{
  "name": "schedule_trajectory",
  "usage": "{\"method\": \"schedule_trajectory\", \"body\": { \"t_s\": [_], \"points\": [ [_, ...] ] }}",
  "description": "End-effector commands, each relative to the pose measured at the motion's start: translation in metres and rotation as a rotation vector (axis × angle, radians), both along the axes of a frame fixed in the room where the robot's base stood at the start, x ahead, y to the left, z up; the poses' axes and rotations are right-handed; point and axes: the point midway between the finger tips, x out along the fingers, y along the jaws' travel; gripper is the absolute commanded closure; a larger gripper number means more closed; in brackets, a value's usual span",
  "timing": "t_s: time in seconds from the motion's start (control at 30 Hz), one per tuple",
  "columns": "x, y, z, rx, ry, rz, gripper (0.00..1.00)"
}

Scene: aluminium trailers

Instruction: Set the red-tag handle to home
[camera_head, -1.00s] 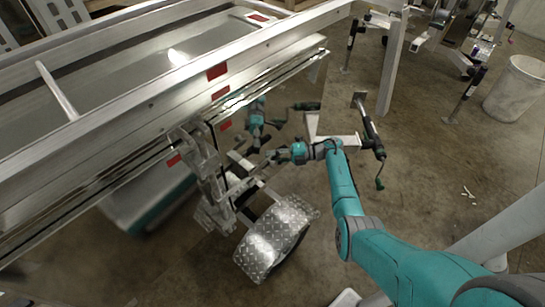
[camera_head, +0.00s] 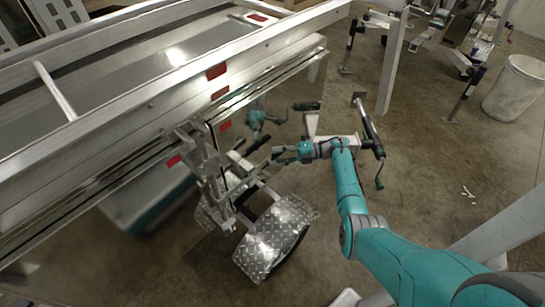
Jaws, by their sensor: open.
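My gripper (camera_head: 281,156) is open and empty, beside the latch and lever assembly (camera_head: 212,172) on the trailer's side. A slanted lever with a black grip (camera_head: 257,145) shows just left of my fingertips, apart from them as far as I can see. A smaller dark grip end (camera_head: 236,145) shows farther left. Red patches mark the trailer rail, one small red patch (camera_head: 173,160) lying left of the latch. I cannot tell which lever bears the red tag, as no tag is clear at this size.
The aluminium trailer (camera_head: 130,122) fills the left, with a shiny side panel mirroring my arm. A chequer-plate fender (camera_head: 272,238) stands below my gripper. A jack with a crank (camera_head: 370,130) stands to the right.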

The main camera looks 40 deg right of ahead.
Motion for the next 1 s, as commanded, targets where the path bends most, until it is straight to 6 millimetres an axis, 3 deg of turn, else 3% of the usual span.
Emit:
{"method": "schedule_trajectory", "body": {
  "t_s": [0.2, 0.4, 0.6, 1.0],
  "points": [
    [-0.026, -0.037, 0.007, 0.000, -0.001, -0.003, 0.48],
    [-0.045, -0.061, 0.011, -0.001, 0.001, -0.002, 0.48],
    [-0.054, -0.072, 0.012, 0.000, 0.001, -0.001, 0.48],
    [-0.054, -0.072, 0.012, -0.001, 0.001, 0.000, 0.48]
  ]
}}
